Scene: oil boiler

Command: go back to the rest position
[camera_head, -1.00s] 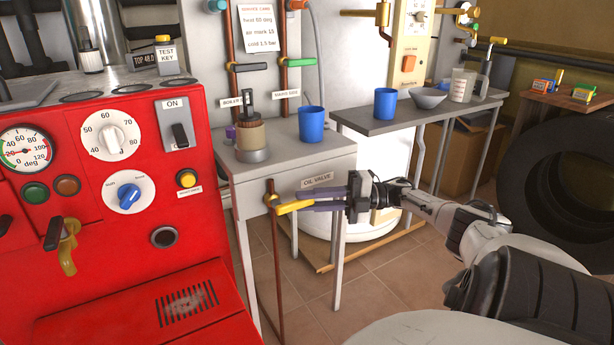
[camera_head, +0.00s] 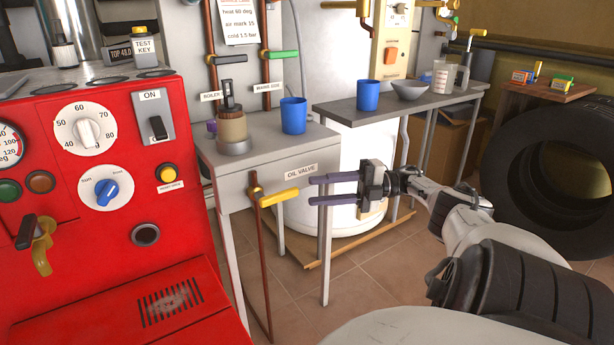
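My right gripper (camera_head: 318,190) reaches in from the right, its two purple fingers pointing left with a gap between them and nothing in it. The fingertips are a little to the right of the yellow oil valve handle (camera_head: 279,197), apart from it. The handle sits on a thin brown pipe below the grey table's front edge, under an OIL VALVE label (camera_head: 301,170). My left gripper is not in view.
The red boiler panel (camera_head: 165,225) fills the left side. A grey table (camera_head: 255,150) with a blue cup (camera_head: 293,116) stands in the middle. Behind it is a darker table (camera_head: 420,102) with a blue cup and bowl. Black tyres (camera_head: 510,170) stand at right.

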